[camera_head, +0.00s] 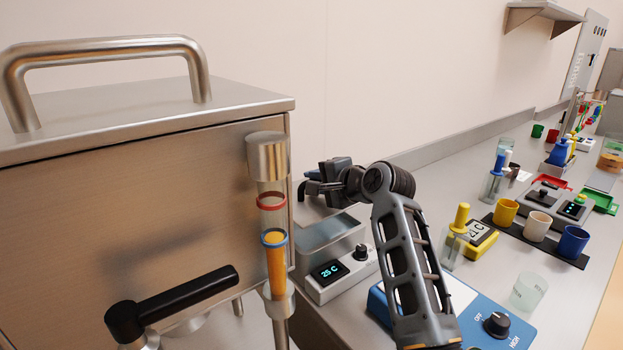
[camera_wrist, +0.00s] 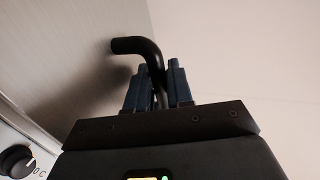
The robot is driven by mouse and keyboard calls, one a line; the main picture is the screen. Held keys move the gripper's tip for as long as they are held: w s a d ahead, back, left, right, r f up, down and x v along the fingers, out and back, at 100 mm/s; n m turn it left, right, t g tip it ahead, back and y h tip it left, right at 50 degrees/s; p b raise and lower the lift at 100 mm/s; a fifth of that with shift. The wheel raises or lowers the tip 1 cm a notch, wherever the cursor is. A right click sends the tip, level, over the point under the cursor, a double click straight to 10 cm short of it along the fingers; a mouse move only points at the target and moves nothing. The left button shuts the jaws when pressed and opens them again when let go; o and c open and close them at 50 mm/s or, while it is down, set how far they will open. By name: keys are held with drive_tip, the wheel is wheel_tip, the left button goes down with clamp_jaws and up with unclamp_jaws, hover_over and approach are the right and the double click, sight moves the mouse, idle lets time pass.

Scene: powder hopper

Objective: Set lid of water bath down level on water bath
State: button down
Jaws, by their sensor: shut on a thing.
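In the wrist view, my gripper (camera_wrist: 158,66) is shut on a bent black bar (camera_wrist: 136,45), apparently the lid's handle. I cannot make out the lid's plate or whether it is level or touching the tank.
The steel hopper (camera_head: 130,210) with its sight tube (camera_head: 270,205) and black lever (camera_head: 185,300) fills the left. A blue device (camera_head: 505,322) with a dial lies beneath my arm. Cups (camera_head: 538,226), a yellow timer (camera_head: 478,238) and bottles crowd the counter to the right.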

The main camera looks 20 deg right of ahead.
sight(316, 202)
drive_tip(key=shift+f+b, duration=1.85)
drive_tip(key=shift+f, duration=0.9)
drive_tip(key=shift+s+f, duration=0.1)
drive_tip(key=shift+f, duration=0.25)
drive_tip(key=c, duration=1)
unclamp_jaws()
drive_tip(key=shift+o, duration=0.4)
drive_tip(key=shift+f, duration=0.1)
drive_tip(key=shift+s, duration=0.1)
drive_tip(key=shift+b+v, duration=0.4)
drive_tip(key=shift+v, duration=3.5)
